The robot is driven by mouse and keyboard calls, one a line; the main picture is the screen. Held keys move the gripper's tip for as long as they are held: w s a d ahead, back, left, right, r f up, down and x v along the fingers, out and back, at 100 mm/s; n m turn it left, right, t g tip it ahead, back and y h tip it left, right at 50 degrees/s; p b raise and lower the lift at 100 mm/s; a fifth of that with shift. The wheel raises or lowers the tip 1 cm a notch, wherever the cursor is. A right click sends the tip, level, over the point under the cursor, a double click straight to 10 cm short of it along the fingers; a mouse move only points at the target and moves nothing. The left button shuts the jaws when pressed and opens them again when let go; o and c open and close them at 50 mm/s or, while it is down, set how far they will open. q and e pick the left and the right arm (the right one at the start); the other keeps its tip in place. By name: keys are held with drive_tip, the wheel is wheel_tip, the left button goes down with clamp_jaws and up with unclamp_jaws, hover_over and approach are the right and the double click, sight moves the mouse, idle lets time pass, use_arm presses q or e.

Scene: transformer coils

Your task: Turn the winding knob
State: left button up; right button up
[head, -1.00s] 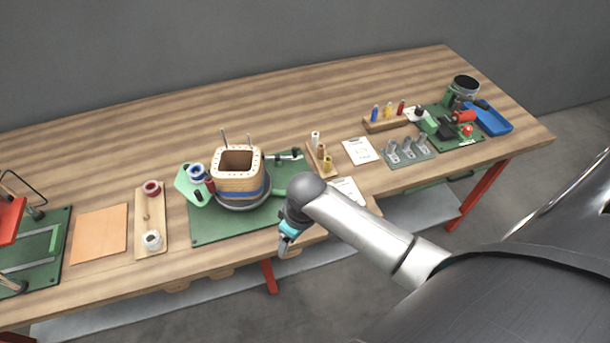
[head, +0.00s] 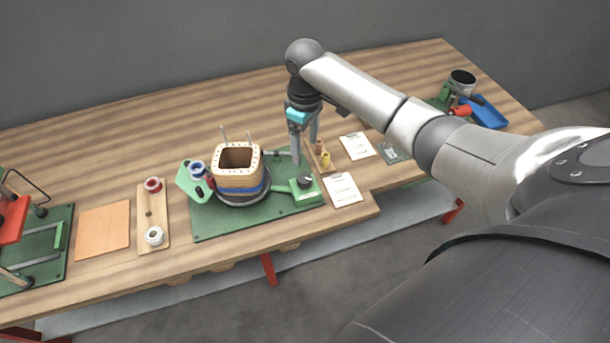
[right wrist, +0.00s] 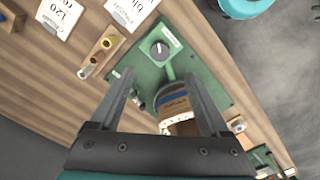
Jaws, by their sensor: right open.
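The winding knob (head: 304,182) is a dark round knob with a light pointer line on a green box at the right end of the green winder base (head: 215,229). In the right wrist view the knob (right wrist: 159,48) lies ahead, between and beyond the fingertips. The tan square coil former (head: 240,181) with a blue band stands on the winder's round turntable, left of the knob. My right gripper (head: 304,150) is open and empty, pointing down above and behind the knob, apart from it. My left gripper is not in view.
A small wooden rack (head: 318,158) of spools stands right beside the right gripper. Paper cards (head: 342,190) lie to its right. Two thin rods rise from the coil former. A spool board (head: 152,215) and orange sheet (head: 104,228) lie further left.

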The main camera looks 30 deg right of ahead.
sight(305, 178)
wheel_tip(305, 178, down, 12)
drive_tip(key=shift+f+b, duration=0.15)
drive_tip(key=shift+b, duration=0.9)
clamp_jaws()
